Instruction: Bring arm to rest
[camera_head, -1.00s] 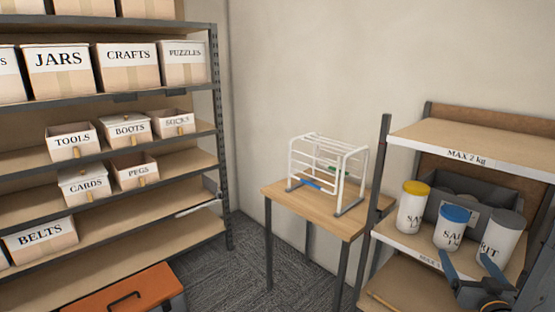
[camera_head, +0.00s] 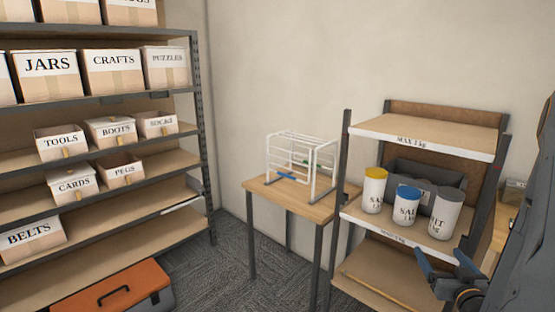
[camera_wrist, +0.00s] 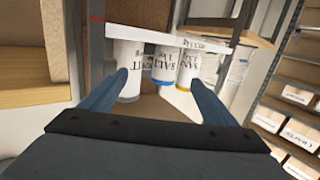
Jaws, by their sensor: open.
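My gripper (camera_head: 442,268) shows at the lower right of the head view, in front of the small shelf rack. Its two blue fingers are apart with nothing between them. In the wrist view my gripper (camera_wrist: 158,88) is also open, its fingers pointing toward the rack. Three canisters stand beyond the fingers on the middle shelf: a yellow-lidded one (camera_head: 374,192), a blue-lidded one (camera_head: 405,208) and a grey-lidded one (camera_head: 445,215). None of them is seen in the gripper's hold.
The small rack (camera_head: 425,135) has a "MAX 2 kg" top shelf and a grey bin (camera_head: 445,178). A wooden table (camera_head: 262,187) with a white wire rack (camera_head: 318,172) stands left of it. A large shelf of labelled boxes fills the left; an orange toolbox (camera_head: 100,292) lies below. Carpet (camera_head: 228,262) between is clear.

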